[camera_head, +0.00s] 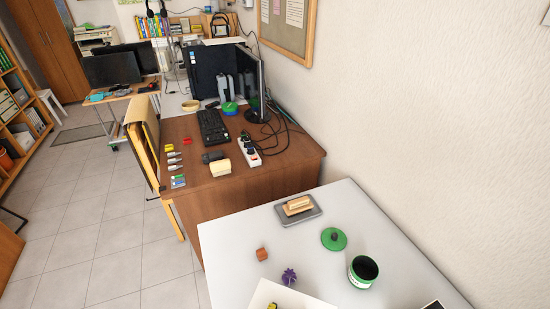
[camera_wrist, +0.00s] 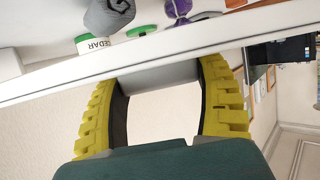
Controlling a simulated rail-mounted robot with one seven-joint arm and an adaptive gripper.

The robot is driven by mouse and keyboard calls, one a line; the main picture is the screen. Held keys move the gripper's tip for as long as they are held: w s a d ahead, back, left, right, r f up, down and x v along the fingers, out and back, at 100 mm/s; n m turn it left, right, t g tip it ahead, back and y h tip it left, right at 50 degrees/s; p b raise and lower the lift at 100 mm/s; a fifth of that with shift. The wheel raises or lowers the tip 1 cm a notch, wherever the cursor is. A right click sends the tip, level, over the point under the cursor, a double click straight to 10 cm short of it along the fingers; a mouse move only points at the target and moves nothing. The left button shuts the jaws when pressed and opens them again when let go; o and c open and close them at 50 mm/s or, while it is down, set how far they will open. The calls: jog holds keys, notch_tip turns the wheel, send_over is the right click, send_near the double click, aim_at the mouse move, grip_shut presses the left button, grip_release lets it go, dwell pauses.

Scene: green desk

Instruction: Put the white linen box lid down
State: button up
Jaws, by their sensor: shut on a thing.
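The white linen box lid (camera_head: 300,298) shows as a pale flat sheet at the bottom edge of the head view, partly cut off. A bit of yellow, my gripper (camera_head: 273,306), shows over it. In the wrist view the lid (camera_wrist: 50,80) is a long pale band running across beyond my fingers. The yellow fingers of my gripper (camera_wrist: 164,75) are shut on it, with a grey part between their tips. How far the lid is above the desk (camera_head: 225,240) cannot be told. The box itself is not clearly seen.
The desk's left part is clear. A wall stands to the right.

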jog(key=shift+n+y, duration=0.6)
jog(key=shift+y, duration=0.2)
jog(key=a, duration=0.2)
jog(key=s+a+p, duration=0.1)
jog(key=a, duration=0.1)
jog(key=shift+s+a+r+p, duration=0.1)
jog(key=shift+s+a+p, duration=0.1)
jog(key=shift+p, duration=0.1)
notch_tip(320, 180, up, 29)
jog(key=s+n+t+y+p, duration=0.1)
jog(key=n+y+p, duration=0.2)
jog(key=p, duration=3.3)
jog(key=shift+s+d+r+y+p, duration=0.15)
jog(key=shift+s+r+y+p, duration=0.05)
jog(key=shift+s+y+p, duration=0.25)
